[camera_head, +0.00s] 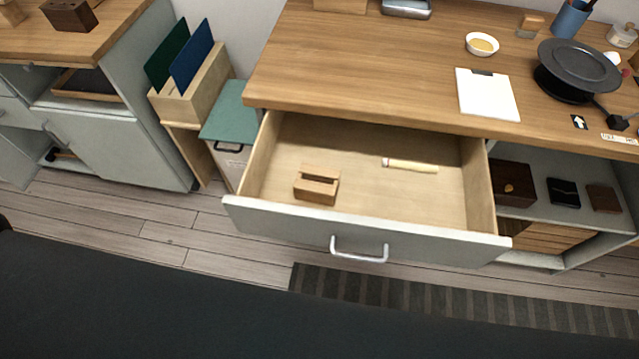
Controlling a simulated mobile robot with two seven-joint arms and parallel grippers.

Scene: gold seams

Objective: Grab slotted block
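A small light-wood slotted block (317,184) lies in the left front part of an open drawer (360,148). A slot runs along its length. The drawer is pulled out below the wooden counter, with a metal handle (359,250) on its grey front. A darker brown block (69,14) stands on the other counter at the top left; whether it has a slot is hard to tell. Neither of my grippers shows in the head view.
A cream stick (410,165) lies in the drawer, right of the block. A green-lidded bin (229,117) stands left of the drawer. A striped mat (450,306) lies in front.

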